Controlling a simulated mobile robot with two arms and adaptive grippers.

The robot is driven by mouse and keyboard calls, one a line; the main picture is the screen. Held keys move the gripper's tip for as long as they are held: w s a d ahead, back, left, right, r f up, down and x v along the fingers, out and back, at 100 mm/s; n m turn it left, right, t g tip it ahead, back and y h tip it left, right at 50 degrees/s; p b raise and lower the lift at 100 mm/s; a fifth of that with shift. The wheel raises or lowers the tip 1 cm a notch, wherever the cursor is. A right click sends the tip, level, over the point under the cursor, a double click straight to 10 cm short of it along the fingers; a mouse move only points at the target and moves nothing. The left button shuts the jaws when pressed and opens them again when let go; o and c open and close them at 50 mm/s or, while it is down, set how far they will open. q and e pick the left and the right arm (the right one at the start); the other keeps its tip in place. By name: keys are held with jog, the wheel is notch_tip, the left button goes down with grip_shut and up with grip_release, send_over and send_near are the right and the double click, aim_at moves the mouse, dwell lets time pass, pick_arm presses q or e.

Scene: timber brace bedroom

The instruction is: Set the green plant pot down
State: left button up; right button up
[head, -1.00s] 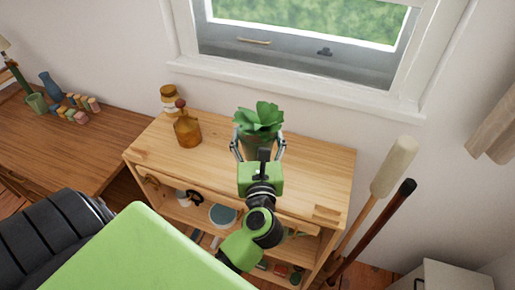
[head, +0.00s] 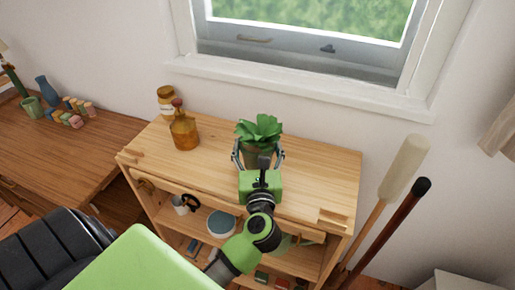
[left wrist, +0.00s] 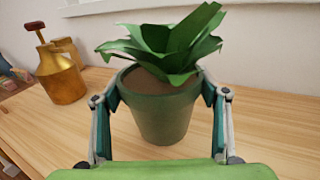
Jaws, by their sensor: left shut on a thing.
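The green plant pot (left wrist: 162,108) holds a leafy green plant (head: 259,129). It is upright over the wooden top of the shelf unit (head: 215,180), near the back, and its base looks at or very close to the surface; I cannot tell whether it touches. My left gripper (head: 258,155) is shut on the pot, with one finger on each side of it, as the left wrist view (left wrist: 162,100) also shows. In the head view the gripper hides most of the pot. My right gripper is not in view.
The shelf top right of the pot is clear. The wall and window (head: 310,45) are behind. Two long handles (head: 404,168) lean at the right.

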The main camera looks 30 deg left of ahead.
pick_arm(q)
jog(key=shift+r, duration=0.1)
jog(key=o, duration=2)
jog(key=b+v, duration=0.3)
jog(key=v, duration=0.8)
jog(key=shift+d, duration=0.1)
jog(key=shift+s+d, duration=0.3)
jog(key=shift+s, duration=0.15)
